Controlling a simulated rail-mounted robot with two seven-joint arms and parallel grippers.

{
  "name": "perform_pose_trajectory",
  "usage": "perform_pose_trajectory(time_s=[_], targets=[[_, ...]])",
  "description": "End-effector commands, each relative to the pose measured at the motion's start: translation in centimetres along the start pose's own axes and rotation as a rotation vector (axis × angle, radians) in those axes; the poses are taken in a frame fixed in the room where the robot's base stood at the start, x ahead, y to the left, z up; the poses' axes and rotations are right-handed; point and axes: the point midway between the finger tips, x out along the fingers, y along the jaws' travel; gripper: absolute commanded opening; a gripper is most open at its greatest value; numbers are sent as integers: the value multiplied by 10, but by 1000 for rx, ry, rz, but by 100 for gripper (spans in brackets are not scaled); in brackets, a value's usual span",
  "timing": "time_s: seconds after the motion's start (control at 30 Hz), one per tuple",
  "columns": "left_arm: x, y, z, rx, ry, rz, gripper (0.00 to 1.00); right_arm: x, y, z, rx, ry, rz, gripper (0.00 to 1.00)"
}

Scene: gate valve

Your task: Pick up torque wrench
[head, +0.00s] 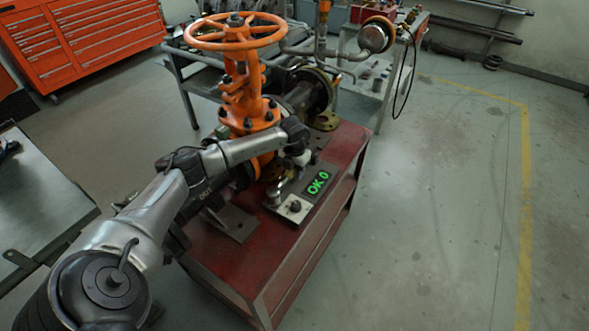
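I cannot make out a torque wrench for certain in the head view. My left arm reaches in from the lower left over the red bench (240,264). Its wrist bends down beside the orange gate valve (247,108), and the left gripper (301,160) is small and partly hidden there, above the back of a device with a green "OK 0" display (318,183). I cannot tell whether its fingers are apart or hold anything. A short metallic piece (279,193) stands at the device's left side. My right gripper is not in view.
The valve's orange handwheel (235,32) rises close behind my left arm. A grey cart (372,92) with a round gauge (374,36) stands behind the bench. A grey table (40,205) is at left, an orange tool cabinet (105,38) at back left. The right floor is clear.

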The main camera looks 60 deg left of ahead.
Motion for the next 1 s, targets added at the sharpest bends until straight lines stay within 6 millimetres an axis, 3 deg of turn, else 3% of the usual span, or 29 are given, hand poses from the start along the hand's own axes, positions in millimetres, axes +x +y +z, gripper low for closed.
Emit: perform_pose_trajectory(time_s=[0.4,1.0], targets=[[0,0,0,0,0,0,0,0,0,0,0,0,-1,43],[-8,0,1,0,-4,-1,0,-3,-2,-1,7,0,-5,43]])
